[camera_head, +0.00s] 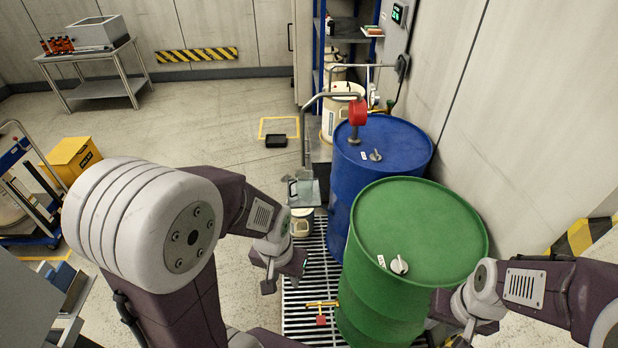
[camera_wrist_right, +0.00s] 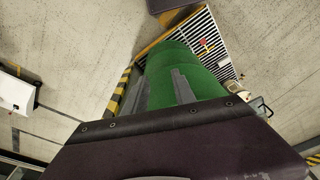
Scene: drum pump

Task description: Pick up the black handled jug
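A small grey, see-through jug (camera_head: 308,192) with a dark handle on its left side stands below the end of a bent grey pipe, left of the blue drum, in the head view. My left gripper (camera_head: 285,274) is open and empty, nearer to me and lower in the picture than the jug, apart from it. My right gripper (camera_head: 462,338) is at the bottom edge, right of the green drum, partly cut off. In the right wrist view its two grey fingers (camera_wrist_right: 157,88) are apart in front of the green drum, with nothing between them.
A blue drum (camera_head: 385,150) with a red-topped pump (camera_head: 357,114) and a green drum (camera_head: 425,225) stand on a floor grating (camera_head: 306,262). A cream bucket (camera_head: 302,226) is just below the jug in the picture. Open floor lies left.

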